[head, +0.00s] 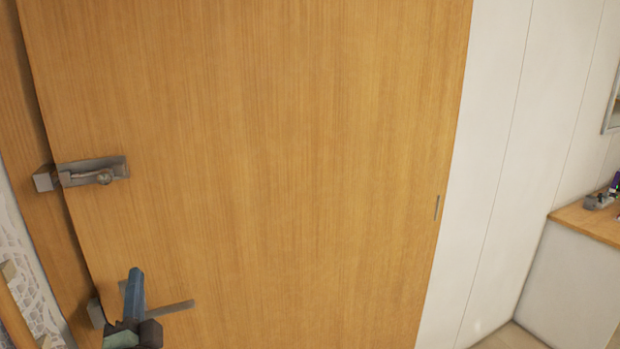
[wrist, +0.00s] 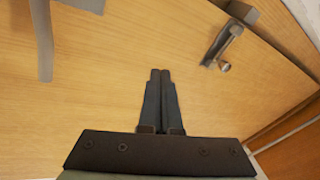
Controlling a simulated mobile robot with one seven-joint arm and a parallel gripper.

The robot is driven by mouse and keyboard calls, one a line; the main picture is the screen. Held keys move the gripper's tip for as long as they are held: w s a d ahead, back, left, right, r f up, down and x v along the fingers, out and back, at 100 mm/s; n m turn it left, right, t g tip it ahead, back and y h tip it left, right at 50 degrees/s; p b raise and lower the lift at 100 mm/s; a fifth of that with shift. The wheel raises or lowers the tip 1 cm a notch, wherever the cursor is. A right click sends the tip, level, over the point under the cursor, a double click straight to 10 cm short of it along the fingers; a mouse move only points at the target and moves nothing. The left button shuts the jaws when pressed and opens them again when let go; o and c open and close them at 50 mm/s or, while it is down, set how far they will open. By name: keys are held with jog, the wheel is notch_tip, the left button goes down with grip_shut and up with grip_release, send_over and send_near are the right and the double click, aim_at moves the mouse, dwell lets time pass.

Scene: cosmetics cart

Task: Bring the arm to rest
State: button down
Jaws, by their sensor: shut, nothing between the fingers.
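My gripper (head: 136,274) is at the lower left of the head view, in front of a wooden door. In the wrist view my gripper (wrist: 160,72) points at the door's wood, its two dark fingers together and empty. How far the fingertips are from the door I cannot tell. A grey bar handle (head: 172,307) is on the door just behind and to the right of my gripper in the head view. A grey bar, likely this handle (wrist: 43,40), shows at the upper left of the wrist view.
A metal latch (head: 95,172) with a round knob sits above my gripper at the door's left edge; it also shows in the wrist view (wrist: 225,45). The wooden door (head: 270,150) fills most of the head view. A wood-topped counter (head: 590,222) with small items stands at the far right.

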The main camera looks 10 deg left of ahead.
jog(key=s+d+r+n+t, duration=0.15)
jog(key=d+r+n, duration=0.25)
jog(key=d+r, duration=0.55)
jog(key=d+r+n+t, duration=0.25)
jog(key=d+r, duration=0.35)
jog(key=r, duration=0.7)
jog(key=s+d+r+n+t+h, duration=0.1)
jog(key=s+d+r+t+h, duration=0.1)
jog(key=s+d+r+h, duration=0.3)
jog(key=s+d+r+n+t+h, duration=0.1)
jog(key=s+d+r+h, duration=0.3)
jog(key=s+d+r, duration=0.6)
jog(key=d+t, duration=0.1)
jog(key=d, duration=0.3)
jog(key=shift+s+h, duration=0.15)
jog(key=shift+h, duration=0.25)
jog(key=shift+r+n, duration=0.1)
jog(key=shift+n, duration=0.15)
